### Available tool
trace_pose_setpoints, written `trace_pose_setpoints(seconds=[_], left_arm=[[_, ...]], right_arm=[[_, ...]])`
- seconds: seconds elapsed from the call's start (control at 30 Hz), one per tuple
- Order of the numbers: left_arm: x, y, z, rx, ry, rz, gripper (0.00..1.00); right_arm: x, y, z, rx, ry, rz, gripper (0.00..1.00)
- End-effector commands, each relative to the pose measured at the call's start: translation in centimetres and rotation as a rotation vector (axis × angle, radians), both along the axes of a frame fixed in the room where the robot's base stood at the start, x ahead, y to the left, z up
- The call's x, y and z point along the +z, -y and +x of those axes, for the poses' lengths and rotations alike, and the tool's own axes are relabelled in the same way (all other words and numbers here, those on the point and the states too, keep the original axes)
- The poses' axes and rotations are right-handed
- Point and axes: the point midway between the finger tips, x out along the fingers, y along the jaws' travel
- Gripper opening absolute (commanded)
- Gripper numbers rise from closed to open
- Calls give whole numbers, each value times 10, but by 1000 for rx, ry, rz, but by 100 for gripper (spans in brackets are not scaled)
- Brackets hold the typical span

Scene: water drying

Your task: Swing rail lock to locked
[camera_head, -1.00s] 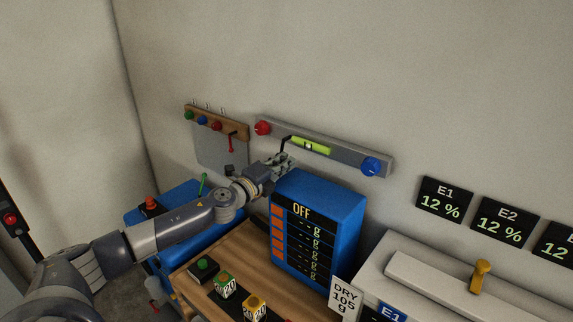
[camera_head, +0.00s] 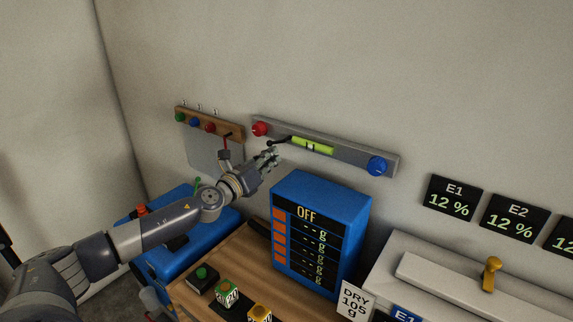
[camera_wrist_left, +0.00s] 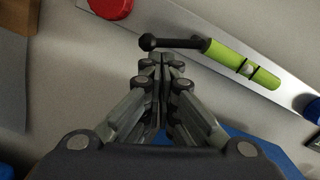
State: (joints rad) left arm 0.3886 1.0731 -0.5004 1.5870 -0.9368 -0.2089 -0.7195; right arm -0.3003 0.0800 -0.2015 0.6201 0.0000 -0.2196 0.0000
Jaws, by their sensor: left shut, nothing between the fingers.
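A grey rail (camera_head: 345,153) is fixed to the wall, with a green bubble level (camera_head: 312,146) on its face. A black lever with a ball end (camera_head: 279,141) sits at the left end of the level and points left, nearly level. It also shows in the left wrist view (camera_wrist_left: 172,43). My left gripper (camera_head: 272,155) is just below the ball end, shut and empty. In the left wrist view its closed fingertips (camera_wrist_left: 154,62) lie just under the ball; whether they touch it I cannot tell. My right gripper is not in view.
A red knob (camera_head: 260,129) and a blue knob (camera_head: 376,166) sit at the rail's ends. A wooden hook board (camera_head: 208,124) hangs to the left. A blue box with displays (camera_head: 345,215) stands on the wooden bench below, right of my gripper.

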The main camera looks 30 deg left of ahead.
Motion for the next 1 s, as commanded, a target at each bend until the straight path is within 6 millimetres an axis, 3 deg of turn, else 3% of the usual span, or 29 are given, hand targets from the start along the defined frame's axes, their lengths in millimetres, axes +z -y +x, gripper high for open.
trace_pose_setpoints(seconds=[0.2,0.5,1.0], left_arm=[[5,-9,1,2,15,182,0],[12,-15,1,0,28,351,0],[15,-18,1,1,33,424,0]], right_arm=[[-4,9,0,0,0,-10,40],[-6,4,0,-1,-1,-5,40],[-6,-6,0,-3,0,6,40]])
